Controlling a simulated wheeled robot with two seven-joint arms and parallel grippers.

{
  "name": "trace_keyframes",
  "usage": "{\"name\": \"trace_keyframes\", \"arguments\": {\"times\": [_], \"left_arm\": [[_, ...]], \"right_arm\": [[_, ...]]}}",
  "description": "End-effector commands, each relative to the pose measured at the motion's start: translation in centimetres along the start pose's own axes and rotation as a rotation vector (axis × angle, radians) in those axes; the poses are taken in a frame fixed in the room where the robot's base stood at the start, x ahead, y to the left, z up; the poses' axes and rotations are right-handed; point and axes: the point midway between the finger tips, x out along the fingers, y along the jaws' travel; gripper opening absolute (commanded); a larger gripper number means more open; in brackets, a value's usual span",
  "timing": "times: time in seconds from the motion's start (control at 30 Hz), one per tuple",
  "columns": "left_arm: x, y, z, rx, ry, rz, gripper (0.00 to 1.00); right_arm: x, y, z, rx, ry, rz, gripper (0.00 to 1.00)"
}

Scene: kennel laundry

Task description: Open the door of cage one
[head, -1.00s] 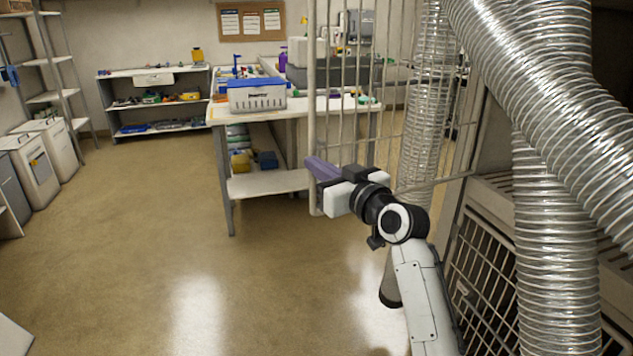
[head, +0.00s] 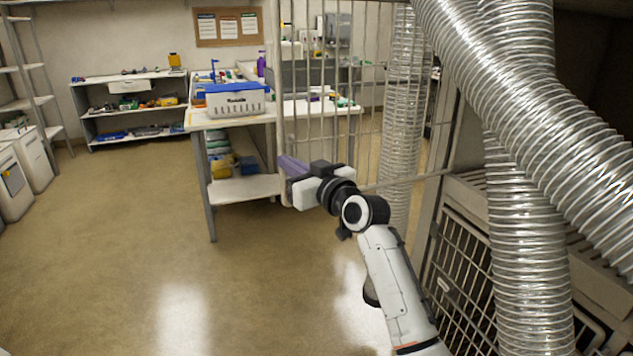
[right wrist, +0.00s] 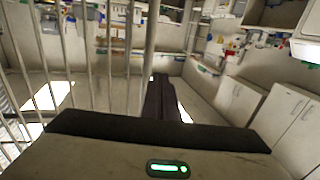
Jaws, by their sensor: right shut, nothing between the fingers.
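A tall barred door (head: 285,100) stands swung out from the cage front at the right in the head view. No number shows on it. My right gripper (head: 287,166) is at the lower part of the door's free edge, its purple fingers shut and empty. In the right wrist view the shut fingers (right wrist: 162,98) point forward beside the door's edge post (right wrist: 151,45), with the bars to their left. I cannot tell whether they touch the post. My left gripper is not in view.
Shiny ducts (head: 530,110) hang at the right, close to my right arm. A lower cage with a wire grille (head: 465,260) stands beneath. Behind the door is a table (head: 245,190) with a blue-lidded bin (head: 236,103). Shelves (head: 130,108) line the back. The floor at the left is clear.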

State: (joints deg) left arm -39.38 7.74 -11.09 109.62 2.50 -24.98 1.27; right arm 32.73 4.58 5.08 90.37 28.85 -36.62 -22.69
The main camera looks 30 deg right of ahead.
Motion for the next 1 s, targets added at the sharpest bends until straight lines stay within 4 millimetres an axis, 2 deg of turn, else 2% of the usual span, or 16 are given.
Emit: {"name": "trace_keyframes", "arguments": {"times": [0.03, 0.3, 0.5, 0.7, 1.0], "left_arm": [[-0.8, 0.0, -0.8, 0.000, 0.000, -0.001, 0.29], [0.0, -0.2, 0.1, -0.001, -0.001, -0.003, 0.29], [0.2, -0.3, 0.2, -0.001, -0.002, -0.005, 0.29], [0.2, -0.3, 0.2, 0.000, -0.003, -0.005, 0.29], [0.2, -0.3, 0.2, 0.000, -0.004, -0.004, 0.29]], "right_arm": [[-0.7, -0.6, -0.4, -0.002, -0.003, -0.006, 0.00], [-6.1, -1.9, 0.1, -0.003, 0.001, -0.004, 0.00], [-9.0, -2.6, 0.1, -0.001, 0.000, -0.004, 0.00], [-10.2, -2.9, -0.1, 0.000, 0.001, -0.004, 0.00], [-10.2, -2.9, -0.1, 0.000, 0.000, -0.004, 0.00]]}}
